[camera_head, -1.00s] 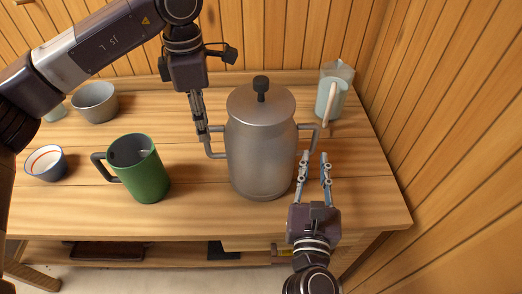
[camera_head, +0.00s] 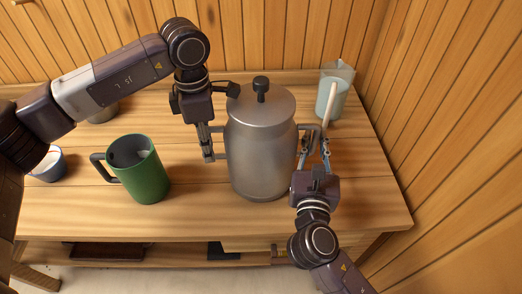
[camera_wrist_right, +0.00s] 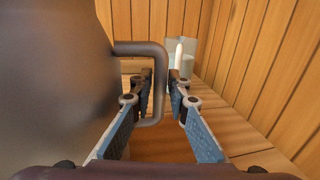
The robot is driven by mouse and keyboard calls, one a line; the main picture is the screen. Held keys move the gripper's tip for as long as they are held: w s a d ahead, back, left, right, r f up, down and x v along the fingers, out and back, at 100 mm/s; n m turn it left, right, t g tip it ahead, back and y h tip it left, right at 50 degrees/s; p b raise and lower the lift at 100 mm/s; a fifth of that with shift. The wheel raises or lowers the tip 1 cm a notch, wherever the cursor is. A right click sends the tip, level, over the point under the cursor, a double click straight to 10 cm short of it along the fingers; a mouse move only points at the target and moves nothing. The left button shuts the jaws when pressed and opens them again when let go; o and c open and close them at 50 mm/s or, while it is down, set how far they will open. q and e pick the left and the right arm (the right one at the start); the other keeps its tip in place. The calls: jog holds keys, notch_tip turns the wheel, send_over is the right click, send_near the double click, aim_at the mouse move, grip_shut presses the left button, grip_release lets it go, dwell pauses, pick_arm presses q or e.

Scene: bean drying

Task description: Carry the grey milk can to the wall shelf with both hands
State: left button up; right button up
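The grey milk can (camera_head: 262,155), with a lid and dark knob, stands upright on the wooden table. It fills the left of the right wrist view (camera_wrist_right: 50,80). My left gripper (camera_head: 208,157) is at the can's left side handle, fingers pointing down; whether they are shut on it is hidden from this angle. My right gripper (camera_head: 316,150) is at the right handle (camera_wrist_right: 158,85) with its fingers apart. In the right wrist view, the handle's upright bar stands between the open fingers. The wall shelf is not recognisable in view.
A green mug (camera_head: 145,180) stands left of the can, with a small bowl (camera_head: 48,168) further left. A grey pot (camera_head: 103,114) is partly behind my left arm. A pale jug (camera_head: 331,98) stands at the back right, near the plank wall (camera_head: 450,130).

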pick_arm(q)
jog(key=shift+c, duration=1.2)
pick_arm(e)
jog(key=shift+c, duration=1.2)
pick_arm(q)
grip_shut()
pick_arm(e)
grip_shut()
